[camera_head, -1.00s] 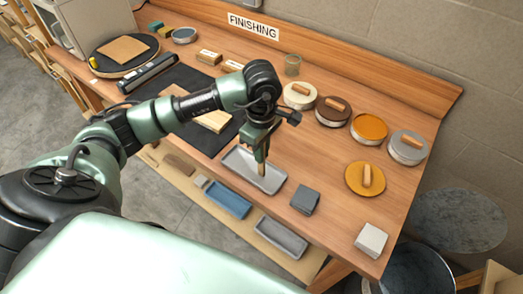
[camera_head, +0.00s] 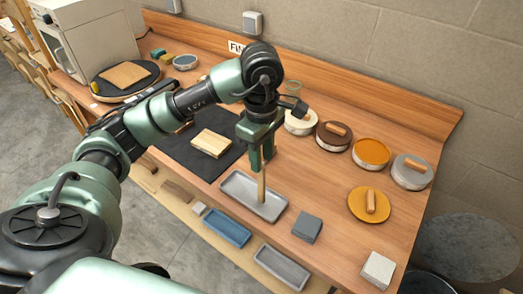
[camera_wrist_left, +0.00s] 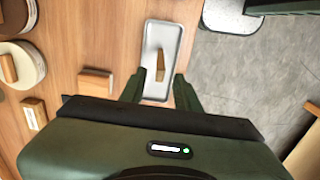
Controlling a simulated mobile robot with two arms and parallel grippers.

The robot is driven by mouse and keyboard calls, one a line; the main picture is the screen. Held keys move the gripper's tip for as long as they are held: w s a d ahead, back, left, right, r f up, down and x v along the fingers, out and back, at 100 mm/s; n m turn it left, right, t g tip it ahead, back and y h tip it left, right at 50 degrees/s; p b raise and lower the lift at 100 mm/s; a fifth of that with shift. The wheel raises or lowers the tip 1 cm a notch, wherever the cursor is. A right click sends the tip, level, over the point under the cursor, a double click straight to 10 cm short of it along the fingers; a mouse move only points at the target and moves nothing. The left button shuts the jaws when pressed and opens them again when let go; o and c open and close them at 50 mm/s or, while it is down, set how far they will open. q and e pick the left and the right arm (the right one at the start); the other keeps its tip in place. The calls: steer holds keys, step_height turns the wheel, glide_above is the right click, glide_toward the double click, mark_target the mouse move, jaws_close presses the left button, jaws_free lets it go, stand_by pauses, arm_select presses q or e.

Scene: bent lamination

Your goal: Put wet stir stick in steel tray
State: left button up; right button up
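The steel tray (camera_head: 236,186) is a shallow grey tray at the front edge of the bench; it also shows in the left wrist view (camera_wrist_left: 160,32). The tan stir stick (camera_head: 261,187) appears upright or nearly so over the tray, its lower end at the tray floor. In the left wrist view the stick (camera_wrist_left: 160,66) shows between and beyond the fingertips. My left gripper (camera_head: 262,163) is above the tray at the stick's upper end. Its fingers (camera_wrist_left: 161,88) are spread with a gap on each side of the stick. My right gripper is out of view.
Several round tins (camera_head: 371,153) line the back right. An ochre lid (camera_head: 370,205), a dark grey block (camera_head: 307,227) and a pale block (camera_head: 378,269) lie right of the tray. A black mat (camera_head: 185,150) with a wooden board (camera_head: 211,143) is left. Bare bench lies between tray and tins.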

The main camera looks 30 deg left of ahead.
arm_select(q)
step_height(320, 180, up, 4)
steer(key=shift+r, duration=0.1)
stand_by(0.6)
